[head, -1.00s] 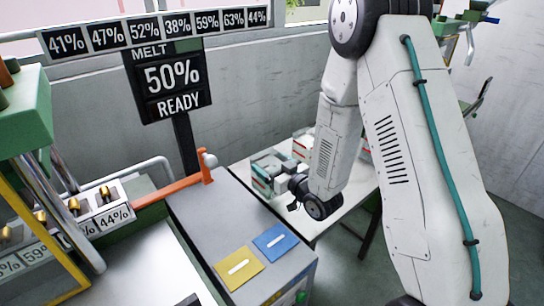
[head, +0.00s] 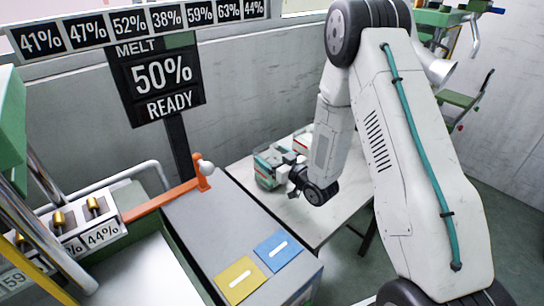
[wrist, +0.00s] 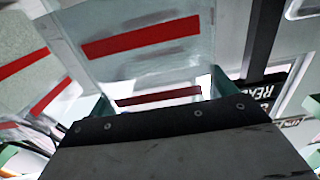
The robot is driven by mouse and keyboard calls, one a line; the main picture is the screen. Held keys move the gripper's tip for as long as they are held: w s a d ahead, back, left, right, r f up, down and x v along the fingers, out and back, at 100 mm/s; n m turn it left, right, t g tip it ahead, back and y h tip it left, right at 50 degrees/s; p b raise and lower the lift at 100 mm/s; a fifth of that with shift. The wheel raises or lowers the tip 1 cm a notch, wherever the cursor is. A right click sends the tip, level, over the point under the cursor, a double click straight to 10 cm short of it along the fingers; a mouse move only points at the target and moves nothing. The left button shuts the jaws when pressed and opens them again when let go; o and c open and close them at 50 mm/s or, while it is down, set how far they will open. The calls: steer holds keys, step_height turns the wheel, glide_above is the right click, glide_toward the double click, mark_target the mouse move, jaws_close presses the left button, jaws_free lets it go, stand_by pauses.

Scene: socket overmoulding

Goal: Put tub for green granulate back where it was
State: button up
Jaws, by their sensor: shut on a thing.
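My gripper (head: 294,186) is low over the white table at the back, beside a cluster of tubs. In the wrist view its green fingertips (wrist: 160,96) are shut on a translucent tub with a red band (wrist: 145,42). I take this to be the tub for green granulate; its contents do not show clearly. In the head view the tubs (head: 267,172) have pale walls with teal and red marks, and my wrist partly hides them. I cannot tell whether the held tub touches the table.
Another red-banded tub (wrist: 35,75) stands close at the left in the wrist view. The white table (head: 310,222) is clear towards its front. A grey cabinet (head: 225,222) with yellow and blue plates stands nearer, with an orange lever (head: 165,200). A sign reads MELT 50% READY (head: 160,85).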

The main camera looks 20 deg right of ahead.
steer(key=o, duration=1.7)
